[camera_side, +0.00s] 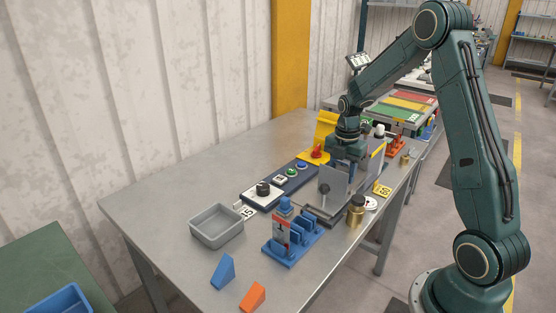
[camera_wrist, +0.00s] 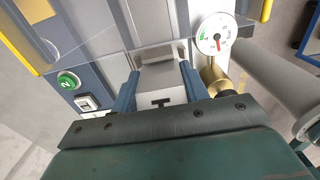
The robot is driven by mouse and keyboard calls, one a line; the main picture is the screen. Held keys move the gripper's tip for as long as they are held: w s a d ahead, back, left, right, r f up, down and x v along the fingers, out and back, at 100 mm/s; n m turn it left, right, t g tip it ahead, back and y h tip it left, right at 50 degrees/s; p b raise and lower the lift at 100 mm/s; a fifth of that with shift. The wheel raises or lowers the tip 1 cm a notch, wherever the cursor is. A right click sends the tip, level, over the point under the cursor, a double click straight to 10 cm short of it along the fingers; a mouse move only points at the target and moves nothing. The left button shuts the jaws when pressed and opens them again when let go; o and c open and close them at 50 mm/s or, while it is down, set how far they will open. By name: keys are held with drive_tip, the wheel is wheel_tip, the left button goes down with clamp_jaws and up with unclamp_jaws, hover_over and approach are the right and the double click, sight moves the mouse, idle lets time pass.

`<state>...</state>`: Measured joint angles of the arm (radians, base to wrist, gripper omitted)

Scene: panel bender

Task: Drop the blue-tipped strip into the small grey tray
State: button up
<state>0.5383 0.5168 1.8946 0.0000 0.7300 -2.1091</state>
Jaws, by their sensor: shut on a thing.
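The small grey tray (camera_side: 217,237) stands empty on the bench, left of the machine and well away from my gripper. My gripper (camera_wrist: 160,78) points down over the bender (camera_side: 333,188). In the wrist view its two blue fingers are shut on a pale grey piece (camera_wrist: 160,82) with a black mark. I cannot tell whether this piece is the strip, as no blue tip shows on it. In the side view the fingertips are hard to make out beside the upright grey plate.
A blue rack (camera_side: 291,249) with a red-and-white tag stands in front. Blue (camera_side: 223,271) and orange (camera_side: 253,296) wedges lie near the front edge. A brass cylinder (camera_side: 355,213) and a dial (camera_wrist: 215,35) are close by. A control panel (camera_side: 280,182) lies toward the tray.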

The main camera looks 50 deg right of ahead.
drive_tip(key=shift+r, duration=0.15)
drive_tip(key=shift+r, duration=2.6)
drive_tip(key=shift+r, duration=0.1)
drive_tip(key=shift+r, duration=0.3)
wheel_tip(320, 180, up, 4)
drive_tip(key=shift+r, duration=0.25)
drive_tip(key=w+a, duration=0.6)
drive_tip(key=a, duration=0.4)
drive_tip(key=w+a, duration=0.6)
drive_tip(key=a, duration=0.5)
drive_tip(key=w+a, duration=0.6)
drive_tip(key=a, duration=0.4)
drive_tip(key=shift+f, duration=2.75)
